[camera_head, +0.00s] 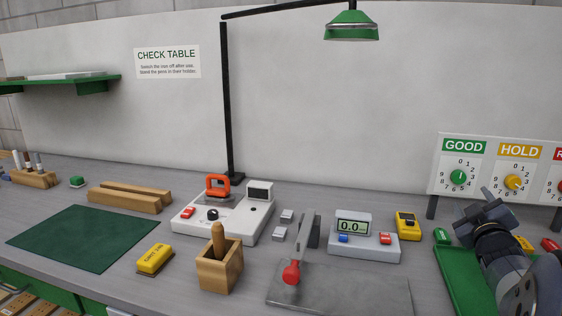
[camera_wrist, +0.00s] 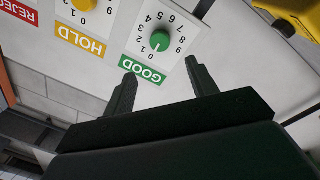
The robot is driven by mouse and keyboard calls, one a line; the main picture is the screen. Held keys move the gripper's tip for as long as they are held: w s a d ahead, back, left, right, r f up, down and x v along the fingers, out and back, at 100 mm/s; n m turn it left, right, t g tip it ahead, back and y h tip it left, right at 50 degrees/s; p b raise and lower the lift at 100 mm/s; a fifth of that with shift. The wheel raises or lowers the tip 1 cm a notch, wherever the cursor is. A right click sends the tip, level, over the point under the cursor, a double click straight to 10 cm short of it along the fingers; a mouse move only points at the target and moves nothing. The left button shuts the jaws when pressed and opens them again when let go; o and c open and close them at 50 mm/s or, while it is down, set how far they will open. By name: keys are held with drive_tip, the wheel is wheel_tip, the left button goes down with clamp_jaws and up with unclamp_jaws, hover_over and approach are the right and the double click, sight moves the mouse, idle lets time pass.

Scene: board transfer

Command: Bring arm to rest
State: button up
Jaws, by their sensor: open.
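My gripper (camera_wrist: 160,84) is open and empty in the wrist view, its two dark fingers spread apart in front of the dial board. The board shows upside down there, with the green GOOD dial (camera_wrist: 160,41) just beyond the fingers. In the head view my gripper (camera_head: 480,208) is at the right, raised in front of the white dial board (camera_head: 480,185). My arm comes up from the lower right corner and hides part of the green tray (camera_head: 458,272).
A grey test unit (camera_head: 364,246), a yellow meter (camera_head: 407,225) and a red-knobbed lever (camera_head: 292,272) stand left of my arm. A wooden box (camera_head: 219,274) and a white device (camera_head: 238,222) are further left. The green mat (camera_head: 82,237) is bare.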

sight(460, 179)
drive_tip(key=p+x, duration=0.1)
drive_tip(key=x, duration=0.9)
drive_tip(key=shift+w+d, duration=0.1)
drive_tip(key=shift+w, duration=0.3)
drive_tip(key=shift+w+r+m+p, duration=0.2)
drive_tip(key=shift+m+p, duration=0.1)
drive_tip(key=shift+p, duration=0.2)
drive_tip(key=shift+s+r+m+p, duration=0.1)
drive_tip(key=shift+s+m+p, duration=0.1)
drive_tip(key=shift+m+p, duration=0.75)
drive_tip(key=m+p, duration=0.4)
drive_tip(key=p, duration=0.1)
drive_tip(key=shift+g, duration=0.3)
drive_tip(key=m+p, duration=0.3)
drive_tip(key=p, duration=0.2)
drive_tip(key=m+p, duration=0.3)
drive_tip(key=p, duration=0.3)
drive_tip(key=shift+g+h+p, duration=0.3)
drive_tip(key=shift+s+f, duration=0.25)
drive_tip(key=shift+b+v, duration=0.65)
drive_tip(key=shift+v, duration=0.7)
drive_tip(key=shift+r, duration=0.1)
